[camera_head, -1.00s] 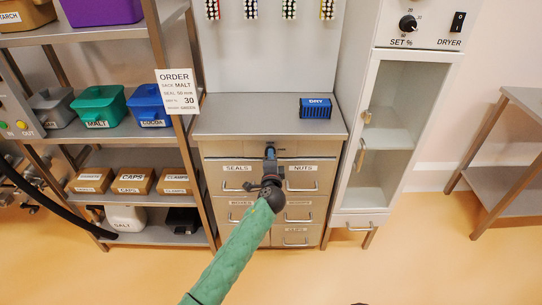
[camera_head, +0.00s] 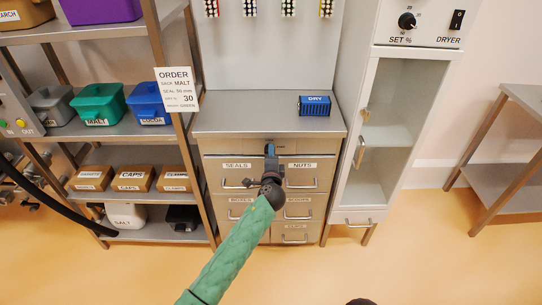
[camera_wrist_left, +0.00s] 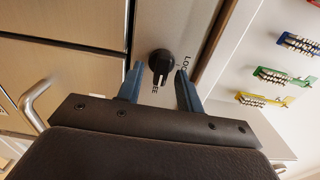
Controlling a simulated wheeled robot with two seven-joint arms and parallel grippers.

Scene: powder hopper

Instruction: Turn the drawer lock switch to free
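The drawer lock switch (camera_wrist_left: 161,63) is a black knob with a pointer on a metal panel, with a "LOCK" label to one side and a partly hidden "FREE" label near the finger side in the left wrist view. My left gripper (camera_wrist_left: 157,82) is open, its two blue fingers on either side of the knob with gaps visible. I cannot tell whether the fingers touch it. In the head view my left gripper (camera_head: 270,149) is in front of the top panel of the drawer cabinet (camera_head: 230,147) and hides the switch. My right gripper is out of view.
Drawers with bar handles (camera_head: 302,183) lie below the panel. A blue DRY box (camera_head: 314,106) sits on the grey worktop (camera_head: 230,118). A shelf with bins (camera_head: 97,104) stands left, a dryer cabinet (camera_head: 345,170) right. The worktop is mostly clear.

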